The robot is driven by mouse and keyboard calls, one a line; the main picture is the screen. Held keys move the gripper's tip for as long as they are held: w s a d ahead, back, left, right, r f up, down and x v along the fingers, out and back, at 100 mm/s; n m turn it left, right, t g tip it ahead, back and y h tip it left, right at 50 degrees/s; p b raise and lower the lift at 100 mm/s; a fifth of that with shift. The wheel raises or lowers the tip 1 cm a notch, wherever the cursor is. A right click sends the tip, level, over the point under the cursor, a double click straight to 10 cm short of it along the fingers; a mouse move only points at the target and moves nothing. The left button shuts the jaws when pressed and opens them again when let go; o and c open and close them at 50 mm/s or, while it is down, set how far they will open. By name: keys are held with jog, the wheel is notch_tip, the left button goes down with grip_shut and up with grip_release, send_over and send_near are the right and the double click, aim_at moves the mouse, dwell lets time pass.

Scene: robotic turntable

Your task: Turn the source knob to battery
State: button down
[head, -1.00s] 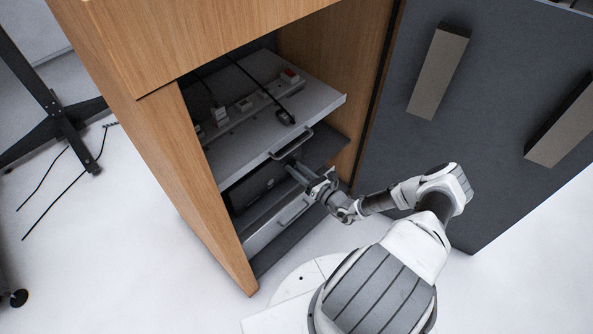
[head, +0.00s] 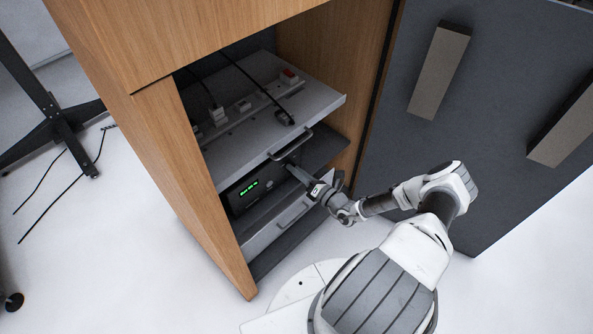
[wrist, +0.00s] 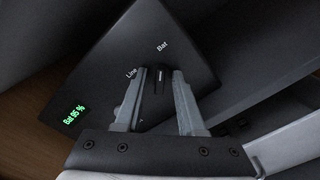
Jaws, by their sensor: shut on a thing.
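The source knob (wrist: 159,84) is a small dark bar knob on the face of a black power unit (wrist: 184,35). The labels "Line" and "Bat" are printed near it, and the bar points roughly toward "Bat". The unit's green display (wrist: 74,115) reads "Bat 95 %". My gripper (wrist: 160,73) is shut on the knob, one grey finger on each side. In the head view the unit (head: 235,199) sits inside the wooden cabinet with its display lit green. My gripper reaches its right end there, and the knob is hidden.
A grey pull-out shelf (head: 232,146) with a handle, power strip and cables is just above the unit. A drawer with a handle (head: 293,213) is below. The open grey door (head: 380,165) stands to the right.

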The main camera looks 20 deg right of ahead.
jog(key=shift+f, duration=0.1)
jog(key=c, duration=0.9)
grip_release()
jog(key=p+v, duration=0.3)
jog(key=v, duration=1.4)
jog(key=shift+s+d, duration=0.15)
jog(key=shift+s, duration=0.15)
